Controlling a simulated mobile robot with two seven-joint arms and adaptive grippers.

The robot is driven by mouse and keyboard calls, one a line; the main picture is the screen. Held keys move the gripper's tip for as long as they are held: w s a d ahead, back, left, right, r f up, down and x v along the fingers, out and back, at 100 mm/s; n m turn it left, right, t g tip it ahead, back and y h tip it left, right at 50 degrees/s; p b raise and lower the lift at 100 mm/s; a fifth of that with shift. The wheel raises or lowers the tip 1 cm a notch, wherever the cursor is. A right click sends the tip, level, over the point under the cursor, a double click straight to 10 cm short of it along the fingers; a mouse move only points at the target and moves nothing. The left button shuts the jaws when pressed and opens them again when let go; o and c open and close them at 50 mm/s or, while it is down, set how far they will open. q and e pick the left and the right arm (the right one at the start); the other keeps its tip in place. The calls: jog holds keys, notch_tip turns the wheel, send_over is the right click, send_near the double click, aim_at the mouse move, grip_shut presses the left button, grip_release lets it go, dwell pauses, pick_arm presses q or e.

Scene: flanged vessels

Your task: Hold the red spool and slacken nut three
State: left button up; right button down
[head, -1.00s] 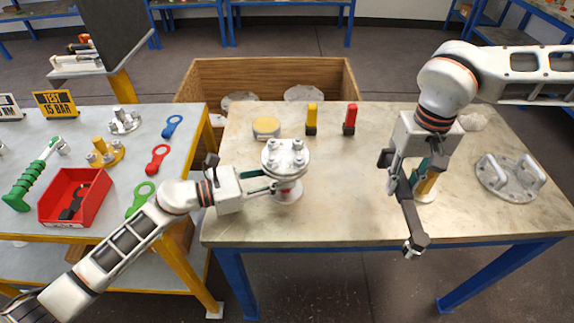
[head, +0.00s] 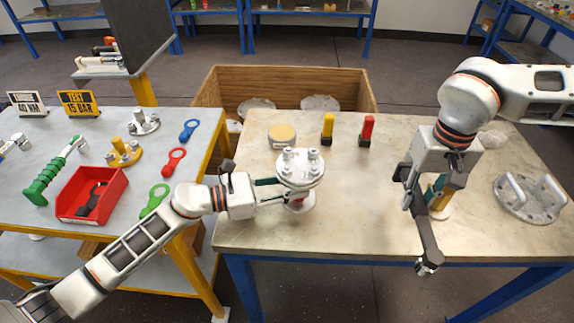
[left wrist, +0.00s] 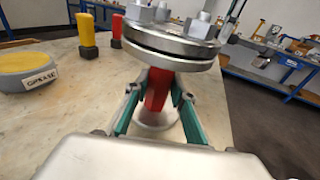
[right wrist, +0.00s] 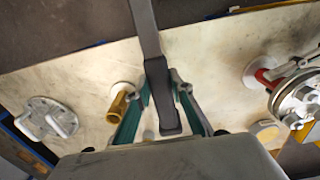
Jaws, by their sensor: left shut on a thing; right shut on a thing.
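The red spool (left wrist: 157,90) stands on the pale bench under a grey bolted flange (head: 300,165) with several nuts on top. In the head view only a little of its red neck (head: 296,203) shows. My left gripper (head: 280,190) is shut on the red neck, just below the flange. My right gripper (head: 428,190) is shut on a dark grey wrench (right wrist: 157,75), whose long end (head: 428,240) hangs toward the bench's front edge. The wrench is well to the right of the flange, apart from it. I cannot read which nut is number three.
A yellow spool (right wrist: 118,103) stands close to my right gripper. A flange with handles (head: 530,198) lies at the right. A grease tin (head: 282,136), a yellow post (head: 327,130) and a red post (head: 366,131) stand at the back. The front middle of the bench is clear.

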jog(key=shift+a, duration=0.1)
dwell(0.5)
jog(key=w+a+r+m, duration=0.3)
jog(key=a+r+m, duration=0.4)
jog(key=m, duration=0.2)
jog(key=w+a+r+m, duration=0.2)
jog(key=a+r+m, duration=0.4)
jog(key=a+m, duration=0.25)
jog(key=shift+m, duration=0.25)
jog(key=shift+w+d+f, duration=0.1)
jog(key=shift+d+f, duration=0.15)
jog(key=shift+f, duration=0.85)
jog(key=shift+w+d+f, duration=0.1)
jog(key=shift+d+f, duration=0.1)
jog(key=shift+f, duration=0.9)
jog(key=shift+f, duration=0.15)
jog(key=shift+f, duration=1.05)
jog(key=shift+w, duration=0.1)
